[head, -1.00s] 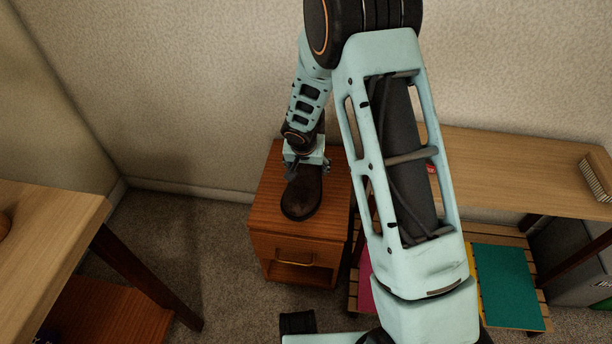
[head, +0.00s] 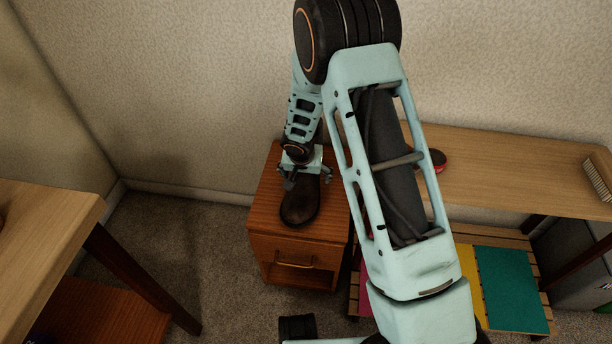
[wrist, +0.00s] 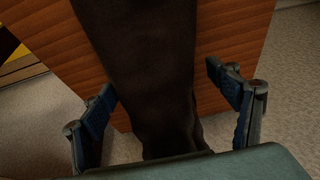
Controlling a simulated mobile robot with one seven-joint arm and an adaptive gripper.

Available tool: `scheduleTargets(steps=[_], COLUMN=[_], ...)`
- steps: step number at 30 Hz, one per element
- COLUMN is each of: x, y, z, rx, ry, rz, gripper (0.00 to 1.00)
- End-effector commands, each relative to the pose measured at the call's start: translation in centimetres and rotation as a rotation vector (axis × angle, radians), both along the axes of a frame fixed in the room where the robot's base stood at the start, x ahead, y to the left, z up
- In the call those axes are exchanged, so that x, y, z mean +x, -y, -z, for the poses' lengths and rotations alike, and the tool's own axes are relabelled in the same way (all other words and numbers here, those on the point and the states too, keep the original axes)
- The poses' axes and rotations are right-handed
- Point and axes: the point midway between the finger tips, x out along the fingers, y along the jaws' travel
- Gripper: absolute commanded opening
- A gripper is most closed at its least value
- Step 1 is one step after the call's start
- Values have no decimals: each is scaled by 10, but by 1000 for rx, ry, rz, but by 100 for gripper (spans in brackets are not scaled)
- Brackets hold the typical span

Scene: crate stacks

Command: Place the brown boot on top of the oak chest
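The brown boot (head: 300,204) stands on top of the oak chest (head: 276,247), a small orange-brown wooden cabinet with a drawer and brass handle. The boot's toe points toward the chest's front. My gripper (head: 308,178) is at the boot's upper part, with its fingers spread on either side. In the wrist view my gripper (wrist: 160,80) is open, with the boot (wrist: 150,70) between the fingers. A clear gap shows at the right finger; the left finger is close to the boot. The chest top (wrist: 232,30) lies beneath. The boot's far side is hidden.
A wooden bench (head: 510,170) at right holds a brush (head: 598,178) and a dark-red round item (head: 438,159). A low slatted rack with coloured mats (head: 512,288) is below it. A table (head: 45,225) stands at left, with carpet between it and the chest.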

Motion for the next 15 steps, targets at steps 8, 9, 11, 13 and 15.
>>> scheduleTargets(steps=[8,9,11,13,15], x=[0,0,-1,-5,-10], y=[0,0,-1,-2,-3], z=[-2,-3,-8,-19,-33], rx=[0,0,0,1,1], ry=[0,0,1,2,2], rz=[0,-1,-1,0,-1], gripper=[81,81,81,81,81])
